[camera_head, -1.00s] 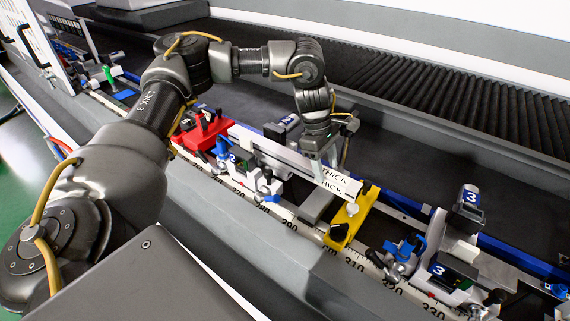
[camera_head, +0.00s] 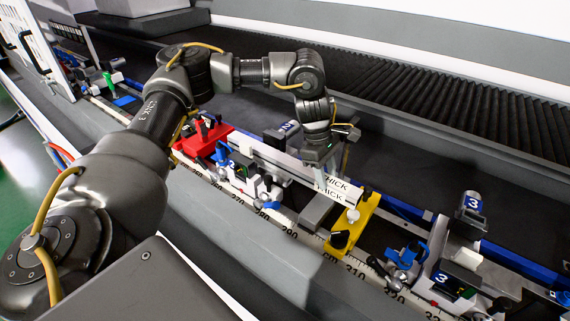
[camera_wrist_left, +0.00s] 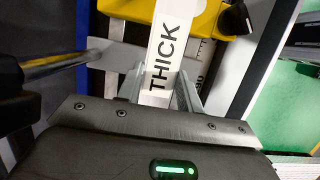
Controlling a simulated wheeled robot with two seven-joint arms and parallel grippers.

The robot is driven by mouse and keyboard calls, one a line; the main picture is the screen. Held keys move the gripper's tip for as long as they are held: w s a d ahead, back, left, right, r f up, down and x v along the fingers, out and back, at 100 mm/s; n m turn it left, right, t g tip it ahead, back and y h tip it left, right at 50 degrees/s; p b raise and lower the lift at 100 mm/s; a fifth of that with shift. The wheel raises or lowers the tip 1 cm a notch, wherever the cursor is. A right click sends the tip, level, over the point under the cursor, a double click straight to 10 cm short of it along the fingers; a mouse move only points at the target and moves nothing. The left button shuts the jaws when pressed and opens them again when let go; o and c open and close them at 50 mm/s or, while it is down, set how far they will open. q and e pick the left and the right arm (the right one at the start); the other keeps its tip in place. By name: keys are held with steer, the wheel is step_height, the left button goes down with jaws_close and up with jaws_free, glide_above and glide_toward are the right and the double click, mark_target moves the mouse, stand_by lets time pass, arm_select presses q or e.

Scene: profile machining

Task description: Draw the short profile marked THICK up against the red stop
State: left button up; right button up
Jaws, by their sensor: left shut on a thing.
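The short profile (camera_head: 277,156) is a pale bar lying along the rail, with the black word THICK on a white label near its right end. The label also shows in the wrist view (camera_wrist_left: 165,55). My left gripper (camera_head: 325,172) is shut on the profile near this labelled end, and its fingers show in the wrist view (camera_wrist_left: 160,97). The red stop (camera_head: 203,142) stands at the profile's left end. I cannot tell whether they touch, as clamp parts crowd that spot. My right gripper is not in view.
A yellow block (camera_head: 354,226) sits just right of the profile's labelled end. Blue-handled clamps marked 3 stand along the rail, one unit at right (camera_head: 465,255). A numbered scale (camera_head: 290,235) runs along the front. The dark bed behind is clear.

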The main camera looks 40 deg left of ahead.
mark_target(306, 171)
arm_select(q)
steer(key=shift+s, duration=1.1)
steer(key=shift+s+a, duration=0.1)
steer(key=shift+a, duration=2.35)
steer(key=shift+s+a+p, duration=0.2)
steer(key=shift+a+p, duration=0.1)
steer(key=shift+a, duration=2.55)
steer(key=o, duration=1.2)
